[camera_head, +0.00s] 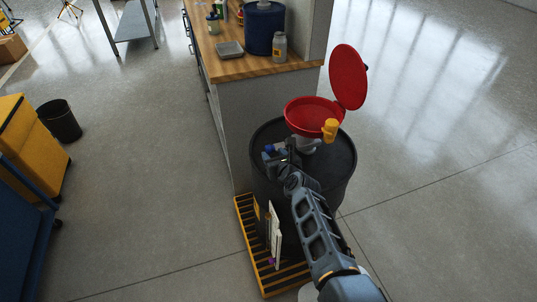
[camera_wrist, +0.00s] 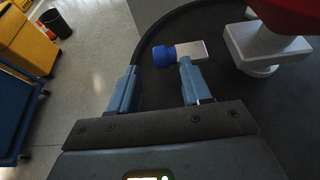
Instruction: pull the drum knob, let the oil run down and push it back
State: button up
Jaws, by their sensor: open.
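The dark drum (camera_head: 338,165) stands upright at the end of the counter. A small blue knob (camera_wrist: 163,56) on a short pale metal block lies at the drum's top, near its rim. In the head view the blue knob (camera_head: 269,149) shows just beyond my gripper. My gripper (camera_wrist: 158,78) is open, its fingers pointing at the blue knob, which sits just beyond the fingertips. Nothing is between the fingers. In the head view my gripper (camera_head: 279,157) is over the drum top. A red funnel (camera_head: 312,114) with a raised lid (camera_head: 348,76) and a yellow part (camera_head: 330,129) stands on the drum.
A wooden counter (camera_head: 228,65) holds a dark blue container (camera_head: 264,30), a jar (camera_head: 280,47) and a grey tray (camera_head: 230,49). A yellow-slatted pallet (camera_head: 245,215) lies below.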

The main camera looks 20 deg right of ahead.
aim_at(269, 151)
jog(key=shift+b+x, duration=1.25)
jog(key=shift+x, duration=1.1)
jog(key=shift+d, duration=0.1)
jog(key=shift+c, duration=0.3)
jog(key=c, duration=0.4)
jog(key=shift+a, duration=0.2)
grip_shut()
